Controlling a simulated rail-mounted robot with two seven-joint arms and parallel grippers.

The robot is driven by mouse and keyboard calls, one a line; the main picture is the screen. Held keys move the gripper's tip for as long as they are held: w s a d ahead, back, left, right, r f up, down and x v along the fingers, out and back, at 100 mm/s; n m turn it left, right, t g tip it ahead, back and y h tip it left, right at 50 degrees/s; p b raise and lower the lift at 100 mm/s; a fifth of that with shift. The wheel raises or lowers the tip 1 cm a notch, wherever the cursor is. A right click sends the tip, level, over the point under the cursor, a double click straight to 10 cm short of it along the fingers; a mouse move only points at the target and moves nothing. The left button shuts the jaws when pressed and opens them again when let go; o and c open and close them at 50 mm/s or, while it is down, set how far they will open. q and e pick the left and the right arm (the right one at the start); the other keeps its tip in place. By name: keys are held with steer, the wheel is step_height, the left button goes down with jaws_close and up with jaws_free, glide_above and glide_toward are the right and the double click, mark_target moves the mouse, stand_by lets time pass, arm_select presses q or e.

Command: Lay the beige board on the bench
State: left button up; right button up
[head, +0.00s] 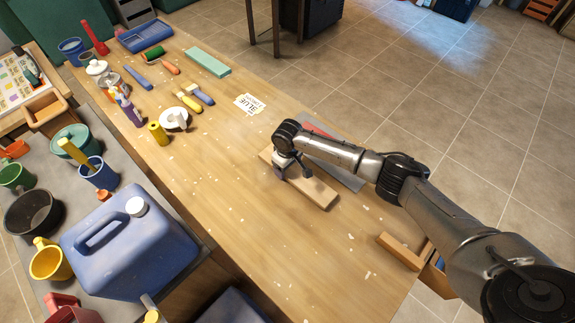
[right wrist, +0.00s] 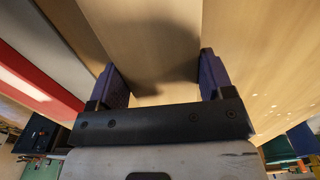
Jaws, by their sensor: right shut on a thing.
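The beige board (head: 318,194) is a flat narrow plank over the near right part of the wooden bench (head: 215,165). My right gripper (head: 284,172) points down at the board's left part and is shut across its width. In the right wrist view the board (right wrist: 150,35) runs between the two dark purple fingers of the right gripper (right wrist: 162,78). The board looks level and very close to the bench top; I cannot tell whether it touches. My left gripper is not in view.
A grey and red item (head: 345,178) lies just behind the board, partly under my arm. The near bench is clear.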

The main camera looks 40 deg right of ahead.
steer(key=shift+f, duration=0.2)
steer(key=shift+f, duration=0.4)
steer(key=o, duration=1.1)
step_height(320, 180, up, 14)
steer(key=p, duration=0.1)
steer(key=shift+f, duration=0.1)
stand_by(0.3)
